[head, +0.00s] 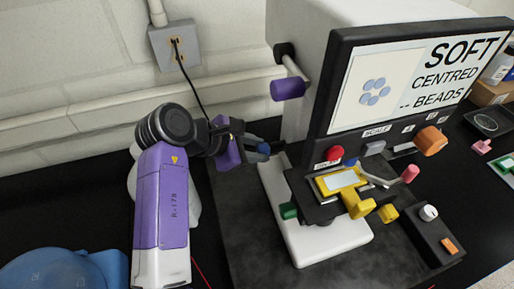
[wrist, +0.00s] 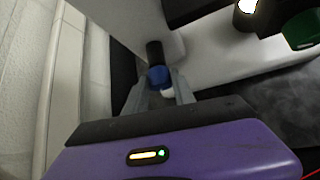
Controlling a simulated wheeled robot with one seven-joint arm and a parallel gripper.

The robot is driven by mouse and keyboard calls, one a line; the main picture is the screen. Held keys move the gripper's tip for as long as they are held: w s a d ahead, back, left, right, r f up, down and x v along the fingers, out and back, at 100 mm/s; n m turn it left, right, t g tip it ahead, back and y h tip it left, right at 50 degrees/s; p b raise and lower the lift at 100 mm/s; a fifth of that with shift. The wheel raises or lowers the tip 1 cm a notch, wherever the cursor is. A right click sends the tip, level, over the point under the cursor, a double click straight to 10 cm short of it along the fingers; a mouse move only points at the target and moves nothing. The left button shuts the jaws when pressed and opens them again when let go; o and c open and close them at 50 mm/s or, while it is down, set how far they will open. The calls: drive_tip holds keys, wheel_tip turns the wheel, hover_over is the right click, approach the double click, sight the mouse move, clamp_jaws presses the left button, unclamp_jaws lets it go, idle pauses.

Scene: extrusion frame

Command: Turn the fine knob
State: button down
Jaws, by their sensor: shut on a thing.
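A blue knob (wrist: 158,76) sits at the end of a black shaft or collar (wrist: 154,52) on the side of the white microscope base (wrist: 235,62). My gripper (wrist: 160,84) has its two grey fingers on either side of this knob and is shut on it. In the head view my gripper (head: 258,146) reaches the left side of the microscope, with the blue knob (head: 263,149) at its fingertips. Part of the knob is hidden by the fingers. No label on the knob can be read.
The microscope's screen (head: 410,85) stands at the right, above a stage with a yellow slide holder (head: 341,181). A purple knob (head: 287,89) sticks out above my gripper. A green knob (head: 289,211) is near the stage. A wall socket (head: 176,45) with a cable is behind.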

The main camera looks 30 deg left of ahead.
drive_tip(key=shift+d, duration=0.1)
drive_tip(key=shift+s+d+f+m+t+y, duration=0.1)
drive_tip(key=shift+f+m+t+y, duration=0.05)
drive_tip(key=shift+m+t+y, duration=0.55)
drive_tip(key=shift+s+d+f+m+t+y, duration=0.1)
drive_tip(key=shift+m+t+y, duration=0.4)
drive_tip(key=shift+t+y, duration=0.3)
drive_tip(key=c, duration=1.1)
unclamp_jaws()
drive_tip(key=shift+o, duration=0.2)
drive_tip(key=shift+r, duration=0.1)
drive_tip(key=b+v, duration=0.2)
drive_tip(key=v, duration=0.5)
drive_tip(key=shift+s, duration=0.45)
drive_tip(key=shift+a, duration=0.1)
